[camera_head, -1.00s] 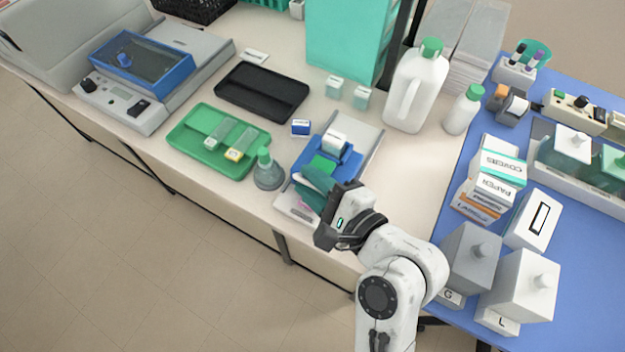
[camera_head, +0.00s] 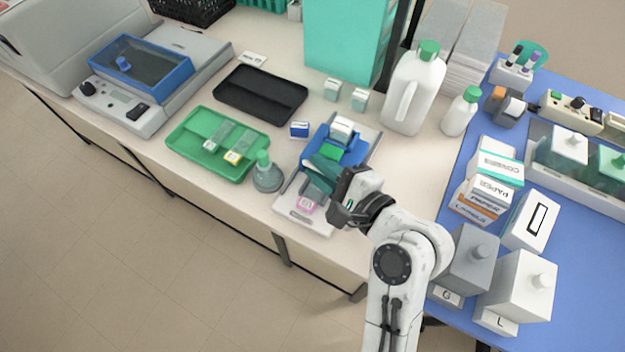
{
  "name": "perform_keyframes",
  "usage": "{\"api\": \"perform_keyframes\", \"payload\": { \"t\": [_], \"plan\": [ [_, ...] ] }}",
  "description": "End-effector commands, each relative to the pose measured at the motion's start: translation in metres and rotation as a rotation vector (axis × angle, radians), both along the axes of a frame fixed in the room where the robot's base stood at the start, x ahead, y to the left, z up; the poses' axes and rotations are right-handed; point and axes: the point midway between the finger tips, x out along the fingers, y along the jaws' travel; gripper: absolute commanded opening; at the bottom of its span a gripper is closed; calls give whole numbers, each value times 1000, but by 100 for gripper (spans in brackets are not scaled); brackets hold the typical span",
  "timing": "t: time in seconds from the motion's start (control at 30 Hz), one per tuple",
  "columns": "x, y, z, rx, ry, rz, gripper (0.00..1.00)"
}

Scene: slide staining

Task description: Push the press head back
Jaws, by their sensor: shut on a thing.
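The press has a long pale base (camera_head: 299,217) near the front edge of the bench. Its blue press head (camera_head: 352,156), with a white block (camera_head: 342,129) at the back and a green patch on it, sits toward the far half of the base. A small pink-marked piece (camera_head: 305,203) lies on the near end of the base. My gripper (camera_head: 321,171) reaches in from the right, with its dark teal fingers at the near side of the head. It is shut on the press head, though the contact is partly hidden by the fingers.
A grey-green flask (camera_head: 267,173) stands close left of the press, with a small blue box (camera_head: 299,130) behind it. A green tray (camera_head: 190,149) lies further left. A white jug (camera_head: 411,90) stands behind right.

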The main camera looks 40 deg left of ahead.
Motion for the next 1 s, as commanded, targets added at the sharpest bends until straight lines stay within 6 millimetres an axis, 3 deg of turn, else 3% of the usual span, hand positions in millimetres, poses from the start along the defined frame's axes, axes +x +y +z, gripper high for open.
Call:
{"api": "perform_keyframes", "payload": {
  "t": [0.1, 0.27, 0.67, 0.7, 0.87, 1.0],
  "plan": [
    [27, 6, 1, 1, -1, -2, 0],
    [48, 11, 1, 1, -2, 0, 0],
    [56, 12, 2, 2, -4, -4, 0],
    [57, 12, 2, 3, -5, -5, 18],
    [56, 12, 2, 2, -4, -4, 34],
    [55, 12, 1, 0, -3, -2, 35]
  ]
}}
